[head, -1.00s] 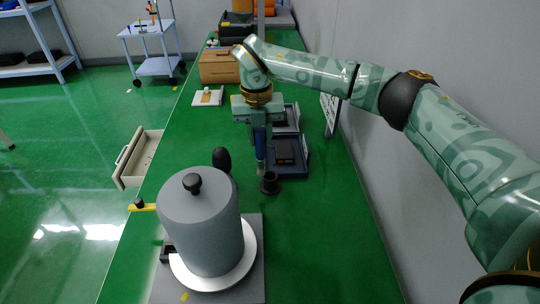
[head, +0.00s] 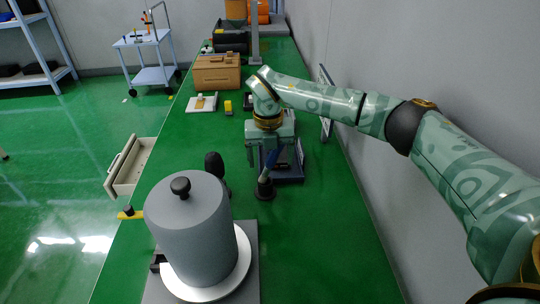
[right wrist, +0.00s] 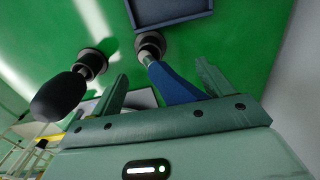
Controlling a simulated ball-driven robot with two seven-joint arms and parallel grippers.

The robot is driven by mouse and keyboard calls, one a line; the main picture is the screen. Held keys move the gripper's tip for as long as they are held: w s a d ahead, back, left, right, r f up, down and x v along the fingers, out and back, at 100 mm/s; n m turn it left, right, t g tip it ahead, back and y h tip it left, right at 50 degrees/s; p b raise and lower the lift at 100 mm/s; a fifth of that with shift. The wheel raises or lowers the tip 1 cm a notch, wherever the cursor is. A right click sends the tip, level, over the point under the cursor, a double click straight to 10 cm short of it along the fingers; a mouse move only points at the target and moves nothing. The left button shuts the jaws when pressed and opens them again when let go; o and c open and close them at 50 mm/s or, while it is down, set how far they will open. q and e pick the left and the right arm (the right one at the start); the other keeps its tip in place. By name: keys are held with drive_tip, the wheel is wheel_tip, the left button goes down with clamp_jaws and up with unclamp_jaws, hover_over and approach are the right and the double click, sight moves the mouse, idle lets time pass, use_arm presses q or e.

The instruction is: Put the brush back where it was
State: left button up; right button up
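The brush (head: 269,165) has a blue handle and stands tilted, its lower end in a small dark round holder (head: 265,189) on the green bench. In the right wrist view the blue handle (right wrist: 175,86) runs from the dark holder (right wrist: 151,44) up towards my palm. My right gripper (head: 272,158) is open above the holder, with its fingers apart on either side of the handle. In the right wrist view the open fingers (right wrist: 162,74) show gaps to the handle. The bristles are hidden. My left gripper is out of view.
A grey cylinder with a black knob (head: 190,225) stands at the near left on a pale disc. A black oval knob (head: 214,164) rises behind it. An open drawer (head: 130,165) juts out left. The near right bench is clear.

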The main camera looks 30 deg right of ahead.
drive_tip(key=shift+w+a+f, duration=0.15)
drive_tip(key=shift+w+a, duration=0.1)
drive_tip(key=shift+a, duration=0.3)
drive_tip(key=shift+w+a+f, duration=0.1)
drive_tip(key=shift+w+a, duration=0.15)
drive_tip(key=shift+a, duration=0.3)
drive_tip(key=shift+c, duration=1)
drive_tip(key=shift+s+r, duration=0.15)
drive_tip(key=shift+c, duration=0.3)
drive_tip(key=shift+d, duration=0.3)
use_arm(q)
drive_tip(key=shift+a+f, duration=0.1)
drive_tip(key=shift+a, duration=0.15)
use_arm(e)
drive_tip(key=shift+s, duration=0.1)
drive_tip(key=shift+d+r+p, duration=0.1)
drive_tip(key=shift+r+p, duration=0.2)
drive_tip(key=shift+r, duration=0.1)
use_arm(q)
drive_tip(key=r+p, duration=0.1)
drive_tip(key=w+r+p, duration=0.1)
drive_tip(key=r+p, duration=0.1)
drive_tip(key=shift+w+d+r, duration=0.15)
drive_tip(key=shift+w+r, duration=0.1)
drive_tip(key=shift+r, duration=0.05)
use_arm(e)
wheel_tip(320, 180, up, 12)
drive_tip(key=shift+w+f, duration=0.2)
drive_tip(key=shift+w, duration=0.05)
drive_tip(key=shift+a, duration=0.2)
